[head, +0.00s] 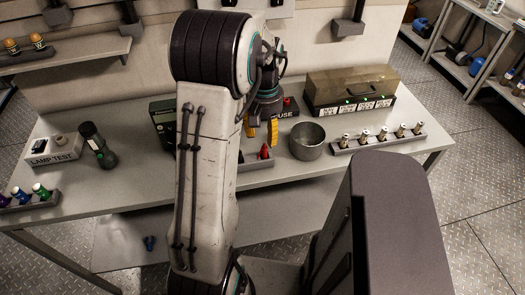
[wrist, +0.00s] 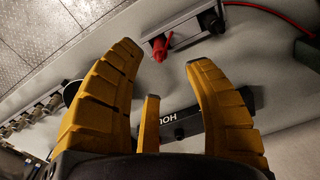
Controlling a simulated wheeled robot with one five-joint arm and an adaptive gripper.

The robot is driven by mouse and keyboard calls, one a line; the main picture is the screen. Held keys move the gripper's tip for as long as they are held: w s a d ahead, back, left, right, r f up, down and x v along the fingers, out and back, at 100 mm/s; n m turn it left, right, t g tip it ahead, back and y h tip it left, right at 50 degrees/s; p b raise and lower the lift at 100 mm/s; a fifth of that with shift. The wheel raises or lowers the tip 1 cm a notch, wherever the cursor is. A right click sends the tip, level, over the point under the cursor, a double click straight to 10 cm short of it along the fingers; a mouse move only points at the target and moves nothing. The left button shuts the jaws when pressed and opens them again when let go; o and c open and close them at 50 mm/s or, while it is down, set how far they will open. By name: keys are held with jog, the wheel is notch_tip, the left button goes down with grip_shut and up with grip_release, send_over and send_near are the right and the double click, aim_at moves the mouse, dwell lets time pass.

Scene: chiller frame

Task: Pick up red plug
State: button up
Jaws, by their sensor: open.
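The red plug (head: 264,152) sits at the grey holder (head: 253,164) near the front of the table, just right of my arm. In the wrist view the red plug (wrist: 160,48) shows near the tips of my yellow fingers, at the end of the grey holder (wrist: 183,28). My gripper (head: 262,132) is open and empty, with its fingers pointing down beside and behind the plug in the head view. Contact between fingers and plug cannot be told. My arm hides part of the holder.
A metal cup (head: 307,143) stands close right of the plug. Beyond it are a rack of several plugs (head: 380,141) and a lidded box (head: 350,91). A lamp test box (head: 53,151) and dark flashlight (head: 97,145) stand left. A red cable (wrist: 270,10) crosses the wrist view.

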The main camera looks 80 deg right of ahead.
aim_at(264, 148)
jog(key=shift+w+a+f, duration=0.1)
jog(key=shift+a+f, duration=0.05)
jog(key=shift+f, duration=0.2)
jog(key=shift+d+f+p, duration=0.2)
jog(key=shift+f+p, duration=0.2)
jog(key=shift+f, duration=2.9)
jog(key=shift+c, duration=0.3)
grip_shut()
